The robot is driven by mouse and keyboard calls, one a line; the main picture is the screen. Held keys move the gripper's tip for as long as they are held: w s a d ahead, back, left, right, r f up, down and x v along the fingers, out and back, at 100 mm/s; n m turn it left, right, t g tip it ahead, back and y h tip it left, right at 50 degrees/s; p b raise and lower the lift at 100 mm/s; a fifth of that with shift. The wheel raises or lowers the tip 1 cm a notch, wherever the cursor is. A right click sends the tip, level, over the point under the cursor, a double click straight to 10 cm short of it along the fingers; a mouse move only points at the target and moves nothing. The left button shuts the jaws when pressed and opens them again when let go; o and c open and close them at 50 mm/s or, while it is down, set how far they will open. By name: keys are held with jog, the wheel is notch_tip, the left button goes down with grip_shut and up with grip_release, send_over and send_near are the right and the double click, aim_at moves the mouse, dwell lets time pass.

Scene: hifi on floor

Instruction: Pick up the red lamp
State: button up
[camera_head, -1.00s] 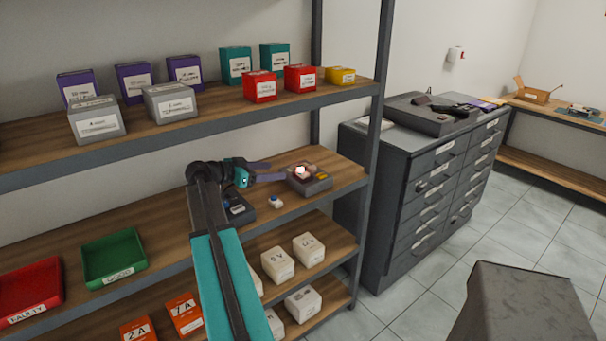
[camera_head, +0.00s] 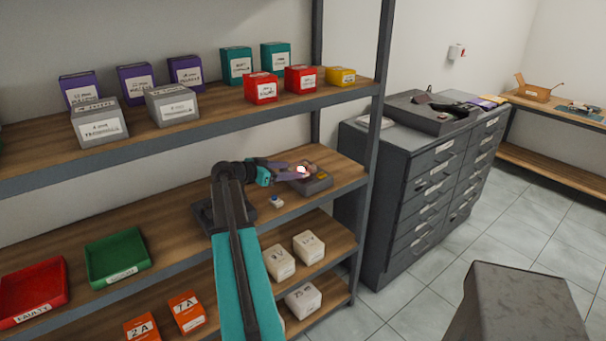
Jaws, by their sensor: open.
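A small lamp (camera_head: 302,171) glows whitish with a reddish tint at the left side of a dark grey box (camera_head: 319,185) on the middle shelf. My gripper (camera_head: 298,170) reaches in from the left with its purple fingers open. The fingertips are right at the lamp and overlap it in the picture. I cannot tell whether they touch it or stand on both sides of it. The lamp's lower part is hidden by the fingers.
A small white block with a blue top (camera_head: 277,201) lies in front on the middle shelf (camera_head: 345,178). The green tray (camera_head: 116,257) and red tray (camera_head: 33,291) are at the left. The upper shelf (camera_head: 215,118) with boxes hangs above, and a dark upright (camera_head: 376,130) stands right.

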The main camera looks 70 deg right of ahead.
aim_at(303, 169)
jog(key=shift+p+x, duration=1.35)
jog(key=shift+x, duration=1.25)
jog(key=shift+f, duration=0.1)
jog(key=c, duration=1.2)
jog(key=shift+r+b, duration=0.95)
jog(key=shift+r, duration=0.65)
jog(key=s+a+b, duration=0.1)
jog(key=s+a, duration=0.1)
jog(key=a, duration=0.2)
jog(key=s+a+r+b, duration=0.1)
jog(key=s+a+b, duration=0.1)
jog(key=a, duration=0.3)
jog(key=s+a+r+b, duration=0.1)
jog(key=s+a, duration=0.2)
jog(key=a, duration=0.2)
jog(key=shift+s+b, duration=0.25)
jog(key=shift+b, duration=0.15)
